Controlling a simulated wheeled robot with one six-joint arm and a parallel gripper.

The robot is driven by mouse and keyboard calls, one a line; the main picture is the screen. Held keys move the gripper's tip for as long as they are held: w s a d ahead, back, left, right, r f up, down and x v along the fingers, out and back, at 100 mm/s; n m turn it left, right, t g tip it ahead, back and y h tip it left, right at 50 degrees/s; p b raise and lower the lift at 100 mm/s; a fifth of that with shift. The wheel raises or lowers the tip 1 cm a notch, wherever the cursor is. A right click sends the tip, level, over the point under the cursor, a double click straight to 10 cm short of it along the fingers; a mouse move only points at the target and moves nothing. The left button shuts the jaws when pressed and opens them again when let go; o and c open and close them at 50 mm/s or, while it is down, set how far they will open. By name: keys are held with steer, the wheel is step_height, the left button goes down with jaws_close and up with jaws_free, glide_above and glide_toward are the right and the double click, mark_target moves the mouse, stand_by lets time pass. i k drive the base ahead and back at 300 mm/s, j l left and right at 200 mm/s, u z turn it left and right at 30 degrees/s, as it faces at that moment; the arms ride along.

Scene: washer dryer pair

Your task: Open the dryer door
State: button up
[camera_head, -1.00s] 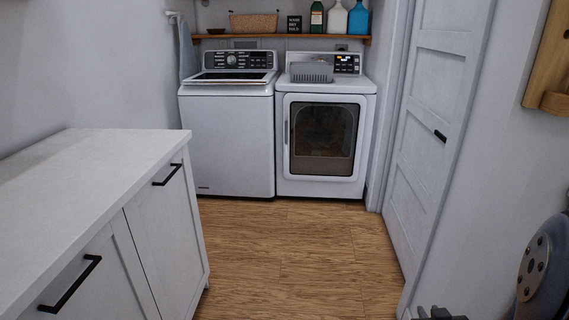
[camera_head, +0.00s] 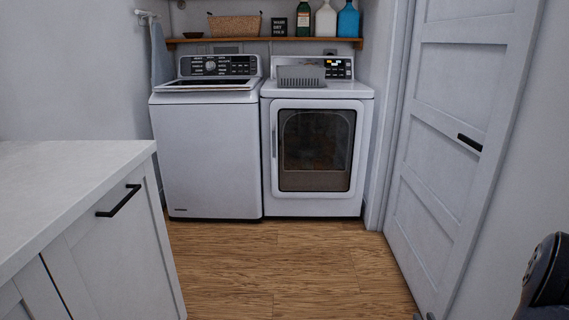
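The white dryer (camera_head: 362,150) stands against the back wall, to the right of the washer. Its front door (camera_head: 316,184) has a dark window and looks shut. A slim vertical handle (camera_head: 274,142) runs along the door's left edge. My gripper is not clearly visible. Part of my arm shows at the lower right edge, well short of the dryer and apart from it.
The white washer (camera_head: 207,155) adjoins the dryer on the left. A white cabinet (camera_head: 120,243) juts in from the left. A panelled door (camera_head: 445,120) with a black handle stands on the right. Wooden floor (camera_head: 265,270) lies clear between them.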

mark_target(315, 143)
steer(key=i+j, duration=0.15)
steer(key=i, duration=0.7)
steer(key=i+j, duration=0.15)
steer(key=i, duration=0.65)
steer(key=i+j, duration=0.2)
steer(key=i, duration=0.2)
steer(key=i+j, duration=0.15)
steer(key=i, duration=0.25)
steer(key=i+j, duration=0.2)
steer(key=i, duration=0.2)
steer(key=i+j, duration=0.2)
steer(key=i, duration=0.2)
steer(key=i+j, duration=0.15)
steer(key=j, duration=0.25)
steer(key=i+j, duration=0.2)
steer(key=j, duration=0.15)
steer(key=i+j, duration=0.15)
steer(key=j, duration=0.25)
steer(key=z, duration=0.05)
